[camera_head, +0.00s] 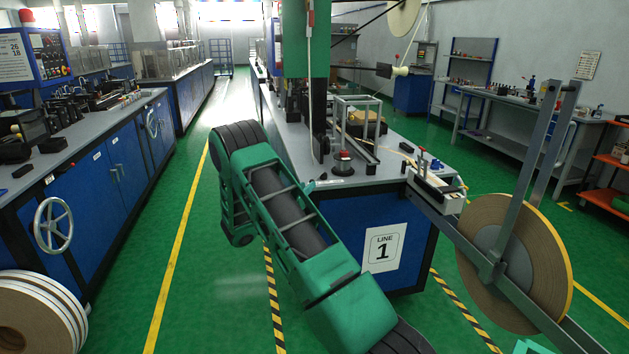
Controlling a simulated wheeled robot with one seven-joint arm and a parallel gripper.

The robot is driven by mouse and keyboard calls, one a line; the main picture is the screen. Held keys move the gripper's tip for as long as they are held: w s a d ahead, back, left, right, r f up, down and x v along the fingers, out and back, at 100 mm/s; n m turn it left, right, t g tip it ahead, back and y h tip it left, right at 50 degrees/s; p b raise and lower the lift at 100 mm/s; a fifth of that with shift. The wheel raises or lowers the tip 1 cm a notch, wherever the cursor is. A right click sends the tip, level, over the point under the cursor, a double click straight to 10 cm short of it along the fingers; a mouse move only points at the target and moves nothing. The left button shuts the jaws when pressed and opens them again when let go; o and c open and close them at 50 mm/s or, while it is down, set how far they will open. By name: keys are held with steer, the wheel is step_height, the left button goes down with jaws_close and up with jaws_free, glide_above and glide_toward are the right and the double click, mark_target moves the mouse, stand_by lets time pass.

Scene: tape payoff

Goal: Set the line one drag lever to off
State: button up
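The line 1 bench carries a white "LINE 1" sign (383,250) on its blue end panel. A large brown tape reel (515,262) hangs on a grey arm frame (541,150) at the bench's right. A pale box (436,191) at the bench's right corner carries a small upright lever with a red tip (421,157). I cannot tell for sure that this is the drag lever, nor read its setting. My green arm (290,225) crosses the middle of the view in front of the bench. My gripper cannot be made out.
A round black base with a red top (343,162) stands on the line 1 bench top. A blue cabinet bench (95,190) with a handwheel (53,225) is at left, with another reel (35,315) low in front.

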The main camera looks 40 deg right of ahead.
mark_target(317, 177)
steer(key=x, duration=1)
steer(key=shift+w+d+f, duration=0.1)
steer(key=shift+w+d, duration=0.2)
jaws_close()
